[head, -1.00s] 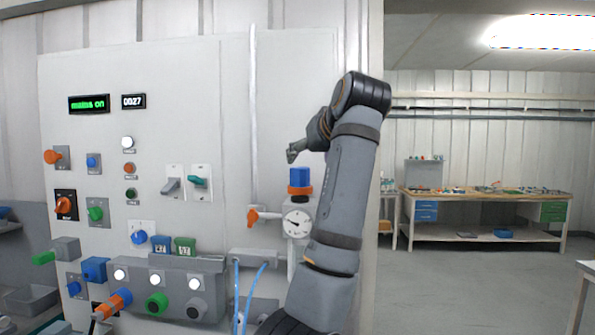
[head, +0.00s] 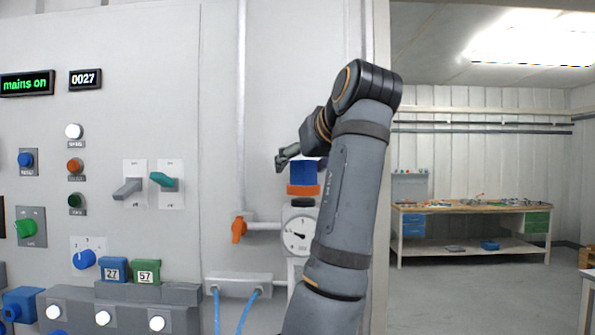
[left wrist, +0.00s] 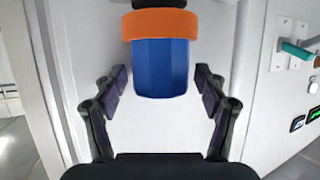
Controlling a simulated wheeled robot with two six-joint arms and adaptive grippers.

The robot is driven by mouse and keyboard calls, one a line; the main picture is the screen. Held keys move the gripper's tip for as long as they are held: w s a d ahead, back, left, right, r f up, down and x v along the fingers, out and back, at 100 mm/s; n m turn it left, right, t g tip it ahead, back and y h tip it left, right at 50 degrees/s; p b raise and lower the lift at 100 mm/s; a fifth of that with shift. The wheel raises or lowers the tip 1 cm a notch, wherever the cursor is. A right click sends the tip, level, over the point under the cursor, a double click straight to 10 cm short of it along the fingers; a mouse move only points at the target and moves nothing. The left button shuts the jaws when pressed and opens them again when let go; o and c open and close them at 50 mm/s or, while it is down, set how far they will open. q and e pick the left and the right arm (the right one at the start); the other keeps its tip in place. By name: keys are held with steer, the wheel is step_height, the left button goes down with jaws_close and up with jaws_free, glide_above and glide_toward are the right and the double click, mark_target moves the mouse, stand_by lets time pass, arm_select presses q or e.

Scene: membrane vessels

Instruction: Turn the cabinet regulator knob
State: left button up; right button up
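The regulator knob is a blue block (head: 303,172) above an orange collar (head: 303,190), over a round white gauge (head: 299,231) on the cabinet front. My left gripper (head: 284,158) is at the knob's upper left in the head view, and my arm hides the knob's right edge. In the left wrist view the blue knob (left wrist: 161,70) and orange collar (left wrist: 160,24) show between the open fingers of my left gripper (left wrist: 161,80). A gap shows on each side, and the knob's end reaches about between the finger pads. My right gripper is not in view.
An orange valve handle (head: 238,230) sits left of the gauge on a white pipe. Two lever switches (head: 128,188) (head: 165,180) and several buttons are farther left. Blue hoses (head: 217,305) hang below. A workbench (head: 470,215) stands far right, with open floor before it.

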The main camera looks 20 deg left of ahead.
arm_select(q)
steer(key=shift+s+d+r, duration=0.1)
steer(key=shift+s, duration=0.1)
steer(key=shift+c, duration=0.5)
steer(key=shift+w, duration=0.1)
steer(key=c, duration=1.1)
steer(key=shift+h, duration=0.3)
steer(key=m+t+h, duration=0.2)
steer(key=m+h, duration=0.1)
steer(key=m, duration=0.1)
steer(key=shift+b, duration=0.4)
steer(key=m+t+h+p, duration=0.1)
steer(key=m+h, duration=0.3)
steer(key=h, duration=0.1)
steer(key=shift+m+h, duration=0.3)
steer(key=shift+h, duration=0.1)
